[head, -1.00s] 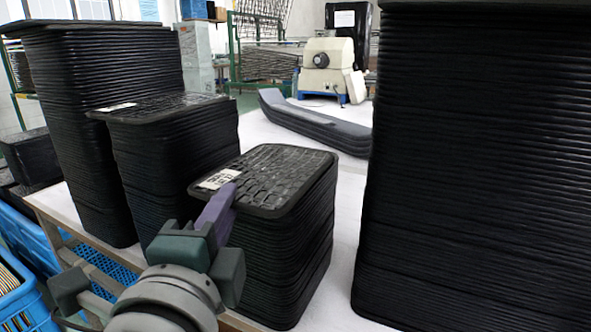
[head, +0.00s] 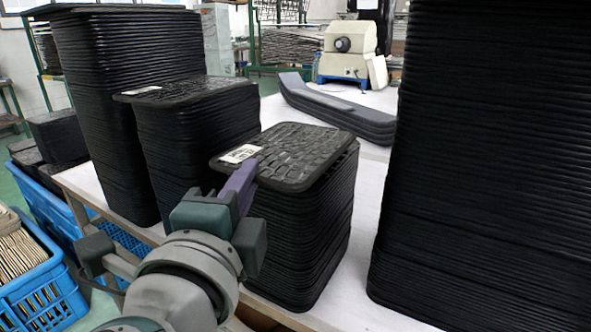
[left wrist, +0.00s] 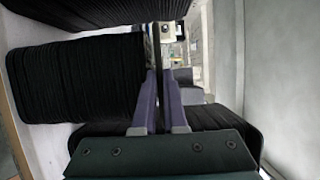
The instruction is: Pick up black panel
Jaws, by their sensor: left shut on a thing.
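A black panel (head: 287,153) with a ribbed top and a white label lies uppermost at the shortest stack (head: 300,240) of black panels. Its right edge juts slightly past the stack, and it looks a little raised or tilted; any gap beneath is hard to tell. My left gripper (head: 246,178) is shut on the panel's near left edge by the label. In the left wrist view the purple fingers (left wrist: 158,88) close on the thin dark panel edge (left wrist: 157,48), which runs upright in that picture. My right gripper is out of view.
Taller black stacks stand behind left (head: 195,135), far left (head: 130,100) and close on the right (head: 490,170). Long curved dark parts (head: 335,108) lie behind on the white table (head: 370,200). A blue crate (head: 45,290) stands at lower left.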

